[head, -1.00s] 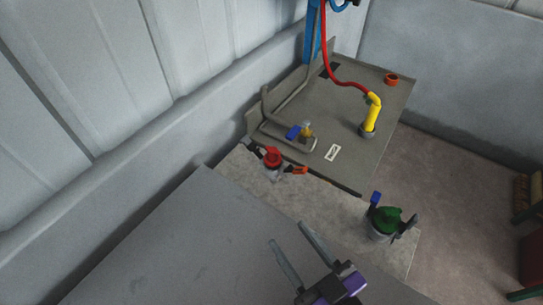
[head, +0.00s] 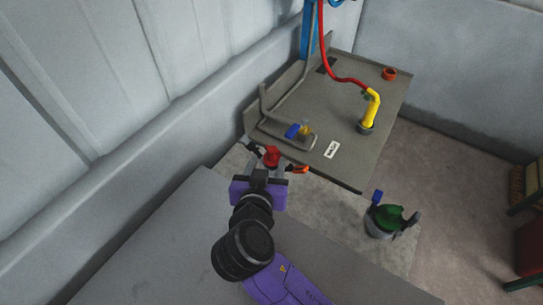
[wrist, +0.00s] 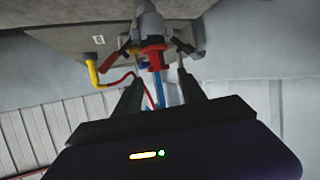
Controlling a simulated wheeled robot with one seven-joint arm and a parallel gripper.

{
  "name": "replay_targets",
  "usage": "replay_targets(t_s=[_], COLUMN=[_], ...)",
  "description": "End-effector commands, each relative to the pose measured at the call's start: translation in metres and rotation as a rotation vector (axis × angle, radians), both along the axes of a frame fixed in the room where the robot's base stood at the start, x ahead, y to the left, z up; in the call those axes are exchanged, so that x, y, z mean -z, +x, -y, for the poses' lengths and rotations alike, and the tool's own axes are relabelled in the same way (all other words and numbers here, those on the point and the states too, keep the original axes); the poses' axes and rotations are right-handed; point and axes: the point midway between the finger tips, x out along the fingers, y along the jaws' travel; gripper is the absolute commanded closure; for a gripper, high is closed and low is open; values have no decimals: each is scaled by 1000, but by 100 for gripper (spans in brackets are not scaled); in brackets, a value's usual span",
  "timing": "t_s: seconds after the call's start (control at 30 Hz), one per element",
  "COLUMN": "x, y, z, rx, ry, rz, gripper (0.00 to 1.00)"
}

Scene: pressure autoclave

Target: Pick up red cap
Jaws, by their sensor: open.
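The red cap (head: 271,155) sits on top of a small grey fitting at the left end of the lower grey ledge, and my gripper partly hides that fitting in the head view. In the wrist view the red cap (wrist: 153,55) shows just ahead of the fingertips, roughly in line with the gap between them. My gripper (head: 266,171) is open and empty, on the near side of the cap. Its two dark fingers also show in the wrist view (wrist: 160,78). I cannot tell whether a finger touches the cap.
An orange-red handle (head: 299,169) sticks out right of the cap. A green-topped vessel (head: 386,218) stands at the ledge's right end. Behind are a yellow nozzle (head: 372,108) on a red hose (head: 345,81), a blue-handled valve (head: 293,131) and an orange ring (head: 390,74). A wall rises on the left.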

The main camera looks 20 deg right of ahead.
Motion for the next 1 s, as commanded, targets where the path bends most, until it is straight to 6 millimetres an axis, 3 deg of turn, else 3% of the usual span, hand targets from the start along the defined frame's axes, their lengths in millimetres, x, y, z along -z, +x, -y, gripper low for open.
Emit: replay_targets(t_s=[0.17,0.7,1.0], x=[6,30,34], y=[3,54,58], z=[8,37,40], rx=[35,30,29], ry=[33,32,32], rz=[5,4,3], gripper=[52,52,52])
